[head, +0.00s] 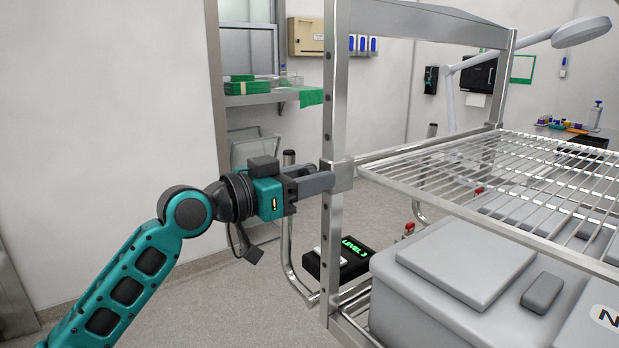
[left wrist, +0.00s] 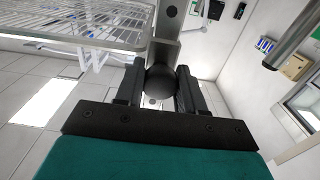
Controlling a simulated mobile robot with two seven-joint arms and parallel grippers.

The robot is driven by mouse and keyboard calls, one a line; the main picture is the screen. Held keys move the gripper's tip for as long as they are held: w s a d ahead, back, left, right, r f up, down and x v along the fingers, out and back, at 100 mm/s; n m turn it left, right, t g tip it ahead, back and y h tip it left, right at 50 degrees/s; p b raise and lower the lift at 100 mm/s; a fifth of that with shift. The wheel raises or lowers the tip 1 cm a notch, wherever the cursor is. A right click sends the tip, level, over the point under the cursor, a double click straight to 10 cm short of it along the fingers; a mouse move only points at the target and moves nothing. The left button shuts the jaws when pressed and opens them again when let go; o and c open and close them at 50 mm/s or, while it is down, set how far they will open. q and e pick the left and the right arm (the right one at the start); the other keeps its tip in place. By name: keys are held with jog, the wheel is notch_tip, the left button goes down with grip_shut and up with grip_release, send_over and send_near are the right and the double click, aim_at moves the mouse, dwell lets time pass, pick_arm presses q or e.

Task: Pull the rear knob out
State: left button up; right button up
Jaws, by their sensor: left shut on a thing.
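A dark round knob (left wrist: 160,84) sits between the two fingers of my left gripper (left wrist: 159,77) in the left wrist view. The fingers are shut on it from both sides. In the head view my left gripper (head: 318,180) reaches from the left to a metal bracket (head: 341,177) on the near upright post (head: 334,90) of the wire-shelf rack. There the fingers hide the knob. I see no second knob clearly. My right gripper is in neither view.
The wire shelf (head: 450,178) extends right from the post. Below it stands a grey machine (head: 450,255), with a black box reading "LEVEL 3" (head: 354,246) beside it. A wall shelf (head: 262,98) with green packs is behind. Open floor lies lower left.

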pick_arm(q)
grip_shut()
jog(key=shift+a, duration=0.1)
jog(key=shift+s+a+f, duration=0.1)
jog(key=shift+s+a, duration=0.05)
jog(key=shift+v, duration=0.95)
jog(key=o, duration=0.7)
grip_release()
jog(key=shift+c, duration=0.2)
jog(key=o, duration=0.3)
jog(key=shift+s+a, duration=0.1)
jog(key=shift+a, duration=0.05)
jog(key=shift+o, duration=0.5)
